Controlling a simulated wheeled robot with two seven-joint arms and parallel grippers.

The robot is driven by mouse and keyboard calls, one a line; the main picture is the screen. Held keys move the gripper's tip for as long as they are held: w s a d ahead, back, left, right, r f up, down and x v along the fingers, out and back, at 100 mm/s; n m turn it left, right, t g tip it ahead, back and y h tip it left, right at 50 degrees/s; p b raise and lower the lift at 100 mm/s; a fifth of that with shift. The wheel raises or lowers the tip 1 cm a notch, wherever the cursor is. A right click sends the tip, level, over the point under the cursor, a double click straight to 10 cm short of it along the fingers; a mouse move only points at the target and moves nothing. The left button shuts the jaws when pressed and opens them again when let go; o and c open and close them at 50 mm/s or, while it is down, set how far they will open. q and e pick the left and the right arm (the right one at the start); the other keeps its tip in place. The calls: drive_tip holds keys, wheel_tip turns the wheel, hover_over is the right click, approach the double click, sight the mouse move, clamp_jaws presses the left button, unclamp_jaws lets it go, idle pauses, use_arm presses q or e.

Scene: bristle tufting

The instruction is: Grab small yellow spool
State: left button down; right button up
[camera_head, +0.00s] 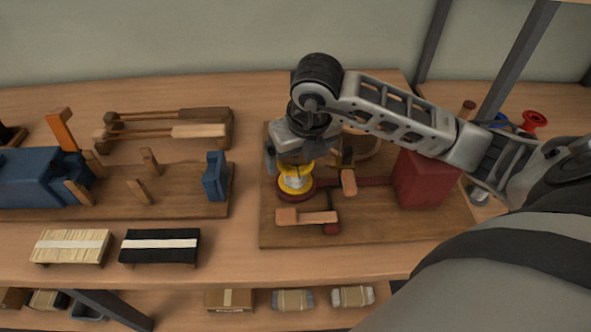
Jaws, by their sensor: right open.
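The small yellow spool (296,182) sits on a round dark red base on the wooden board at the right of the bench. My right gripper (289,165) is directly above the spool, pointing down. Its jaws are open, and the near finger shows at the left of the spool's top. The gripper body hides part of the spool's upper side, and I cannot tell whether the fingers touch it. My left gripper is not in view.
A red block (421,180) and a small wooden-handled crank (308,217) stand close to the spool on the board. A blue clamp (215,176) is to the left. Brush blocks (160,247) lie at the front left. A red spool (533,121) is at the far right.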

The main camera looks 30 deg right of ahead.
sight(296, 180)
drive_tip(key=x, duration=0.5)
drive_tip(key=shift+a+p, duration=0.15)
drive_tip(key=shift+p, duration=0.2)
drive_tip(key=c, duration=1.1)
drive_tip(key=shift+r, duration=0.1)
